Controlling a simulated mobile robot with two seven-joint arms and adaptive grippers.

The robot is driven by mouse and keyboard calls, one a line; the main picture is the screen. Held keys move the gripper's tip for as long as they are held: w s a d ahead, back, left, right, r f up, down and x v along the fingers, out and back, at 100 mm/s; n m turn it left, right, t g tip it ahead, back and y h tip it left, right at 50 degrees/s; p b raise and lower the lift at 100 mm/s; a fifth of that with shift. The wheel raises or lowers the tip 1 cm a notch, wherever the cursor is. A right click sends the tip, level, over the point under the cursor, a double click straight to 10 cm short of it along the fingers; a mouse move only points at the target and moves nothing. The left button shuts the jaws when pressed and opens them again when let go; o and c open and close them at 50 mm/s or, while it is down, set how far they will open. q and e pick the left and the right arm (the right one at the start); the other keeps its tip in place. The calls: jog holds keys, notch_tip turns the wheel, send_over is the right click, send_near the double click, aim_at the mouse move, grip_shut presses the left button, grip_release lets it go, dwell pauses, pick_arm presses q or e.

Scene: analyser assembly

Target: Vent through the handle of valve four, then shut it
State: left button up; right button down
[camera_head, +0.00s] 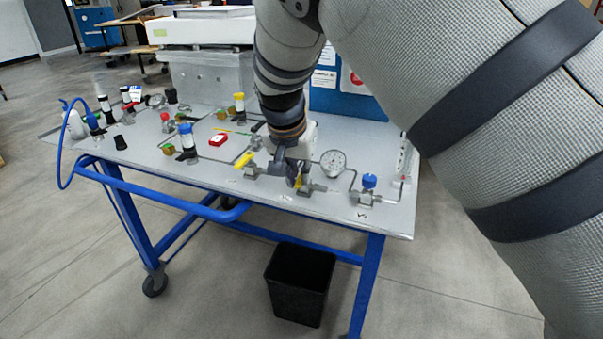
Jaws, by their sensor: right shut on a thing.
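My right gripper (292,177) reaches down from the top of the picture to the grey panel table (330,205). The exact angle of the handle cannot be told. My left gripper is not in view.
Another yellow-handled valve (244,160) is close to the left. A round gauge (333,162) and a blue-knobbed valve (368,182) stand to the right. Thin tubing runs between them. A black bin (300,283) stands below the front edge.

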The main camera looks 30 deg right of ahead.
jog(key=shift+w+a+m, duration=0.15)
jog(key=shift+a+m, duration=0.05)
jog(key=shift+m, duration=0.2)
dwell(0.3)
jog(key=c, duration=1.6)
grip_release()
jog(key=v, duration=1.2)
jog(key=shift+w, duration=0.2)
